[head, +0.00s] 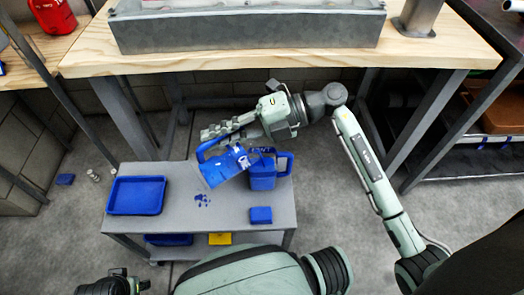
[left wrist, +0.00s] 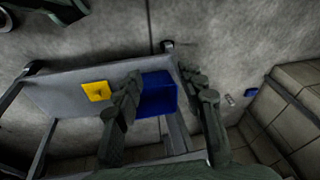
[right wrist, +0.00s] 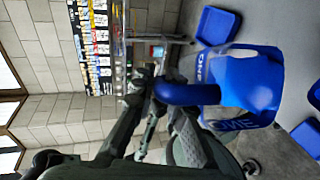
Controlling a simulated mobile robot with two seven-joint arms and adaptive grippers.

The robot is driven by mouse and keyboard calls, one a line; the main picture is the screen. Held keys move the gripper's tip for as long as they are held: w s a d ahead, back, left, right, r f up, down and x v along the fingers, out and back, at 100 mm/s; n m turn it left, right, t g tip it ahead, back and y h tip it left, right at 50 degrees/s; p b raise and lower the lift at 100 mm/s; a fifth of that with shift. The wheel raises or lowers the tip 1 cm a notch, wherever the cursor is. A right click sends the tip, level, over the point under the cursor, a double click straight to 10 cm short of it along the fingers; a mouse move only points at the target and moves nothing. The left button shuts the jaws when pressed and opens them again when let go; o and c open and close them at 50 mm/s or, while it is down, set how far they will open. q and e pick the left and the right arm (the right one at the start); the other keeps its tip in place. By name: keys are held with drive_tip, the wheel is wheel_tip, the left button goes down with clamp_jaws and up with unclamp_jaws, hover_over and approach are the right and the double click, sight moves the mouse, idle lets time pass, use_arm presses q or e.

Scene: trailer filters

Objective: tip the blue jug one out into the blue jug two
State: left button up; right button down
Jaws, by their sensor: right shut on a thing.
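Blue jug one (head: 224,168) is tilted above the grey cart, just left of blue jug two (head: 262,180). My right gripper (head: 213,133) is shut on the handle of jug one; the jug also shows large in the right wrist view (right wrist: 245,82). Jug two stands upright on the cart, its handle to the right. Jug one partly overlaps it in the head view; I cannot tell whether they touch. The inside of jug one is hidden. My left gripper (left wrist: 163,88) is open and empty, low at the front left in the head view (head: 130,282).
The cart top (head: 175,222) bears a blue tray (head: 137,195) at left, a small blue box (head: 261,215) at right and several small blue spots (head: 202,200). A yellow item (head: 220,239) lies on the lower shelf. A wooden workbench (head: 300,57) stands behind.

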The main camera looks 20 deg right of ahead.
use_arm(q)
drive_tip(key=shift+w+r, duration=0.1)
drive_tip(key=shift+r, duration=0.05)
use_arm(e)
drive_tip(key=shift+d, duration=0.1)
drive_tip(key=shift+d+r, duration=0.1)
drive_tip(key=shift+d, duration=0.05)
use_arm(q)
drive_tip(key=shift+w+r, duration=0.15)
use_arm(e)
drive_tip(key=shift+w, duration=0.1)
use_arm(q)
drive_tip(key=shift+a, duration=0.1)
use_arm(e)
drive_tip(key=shift+d+r+y, duration=0.2)
drive_tip(key=shift+d+y, duration=0.1)
drive_tip(key=shift+d, duration=0.05)
use_arm(q)
drive_tip(key=shift+r, duration=0.2)
use_arm(e)
drive_tip(key=shift+w+d, duration=0.1)
drive_tip(key=shift+r, duration=0.1)
use_arm(q)
drive_tip(key=shift+r, duration=0.2)
use_arm(e)
drive_tip(key=shift+d, duration=0.1)
drive_tip(key=shift+d+y, duration=0.1)
drive_tip(key=shift+y, duration=0.2)
